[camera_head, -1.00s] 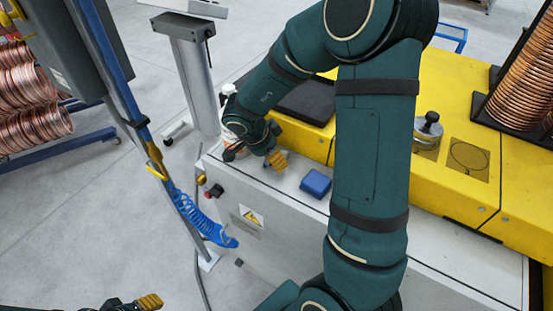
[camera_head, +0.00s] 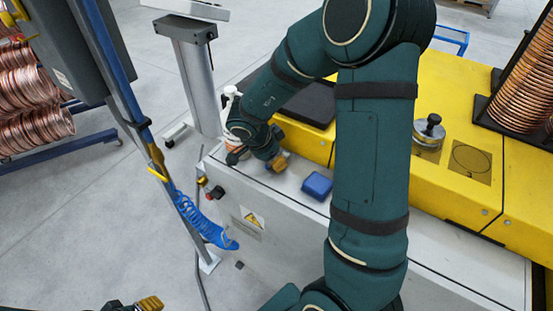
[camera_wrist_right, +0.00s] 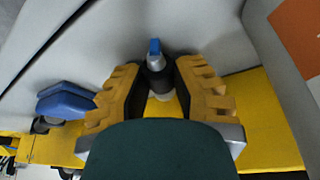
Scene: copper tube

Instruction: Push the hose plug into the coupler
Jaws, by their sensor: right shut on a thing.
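My right gripper (camera_head: 278,162) is low over the grey machine top at its far left end, partly hidden by its own wrist. In the right wrist view its yellow-padded fingers (camera_wrist_right: 160,95) are shut on a grey fitting with a dark collar and a blue tip (camera_wrist_right: 155,58), which looks like the hose plug. Its lower end is hidden between the fingers. I cannot clearly make out the coupler or whether the fitting touches it. My left gripper (camera_head: 150,302) shows only in part at the bottom edge, away from the machine.
A blue block (camera_head: 316,184) lies on the machine top right of my right gripper; it also shows in the wrist view (camera_wrist_right: 65,101). A coiled blue hose (camera_head: 204,219) hangs by a post left of the machine. A yellow machine section (camera_head: 470,190) rises behind.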

